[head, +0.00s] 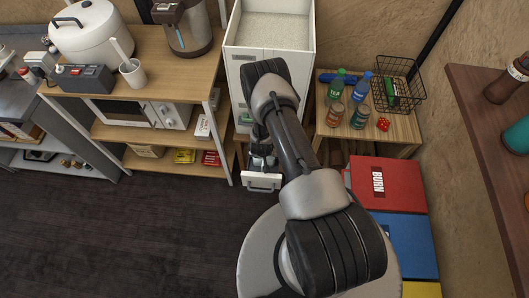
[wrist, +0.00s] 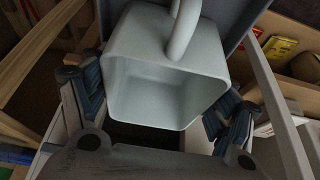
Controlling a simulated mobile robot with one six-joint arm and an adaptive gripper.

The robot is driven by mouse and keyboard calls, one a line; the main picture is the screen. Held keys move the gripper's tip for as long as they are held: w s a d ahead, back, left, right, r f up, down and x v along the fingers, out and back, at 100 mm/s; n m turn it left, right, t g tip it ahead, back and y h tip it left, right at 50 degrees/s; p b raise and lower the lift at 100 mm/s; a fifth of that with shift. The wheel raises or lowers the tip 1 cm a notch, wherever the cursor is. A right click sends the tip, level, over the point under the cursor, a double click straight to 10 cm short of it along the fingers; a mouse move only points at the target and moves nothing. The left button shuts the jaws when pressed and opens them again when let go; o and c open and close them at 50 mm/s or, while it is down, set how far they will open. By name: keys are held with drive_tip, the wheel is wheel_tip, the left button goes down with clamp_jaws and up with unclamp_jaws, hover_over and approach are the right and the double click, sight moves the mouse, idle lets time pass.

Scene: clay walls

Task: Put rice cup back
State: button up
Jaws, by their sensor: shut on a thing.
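The rice cup (wrist: 165,75) is a pale grey, squarish cup with a loop handle. In the wrist view it sits between the two dark fingers of my gripper (wrist: 155,108), which is shut on it. Its open side faces the camera, and it looks empty. In the head view my gripper (head: 261,157) is low in front of the tall white rice bin (head: 272,28), and my arm hides much of it. I cannot make out the cup clearly there. A white piece with a grey handle (head: 262,182), perhaps a drawer front, shows just below the gripper.
A wooden shelf unit (head: 165,85) with a rice cooker (head: 92,30) and microwave (head: 150,112) stands close on the left. A low wooden stand (head: 340,133) with bottles and jars is on the right, near red and blue boxes (head: 388,183). Dark floor (head: 110,230) is clear at front left.

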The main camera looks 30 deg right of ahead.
drive_tip(key=shift+f, duration=0.15)
drive_tip(key=o, duration=1.6)
drive_tip(key=shift+o, duration=0.2)
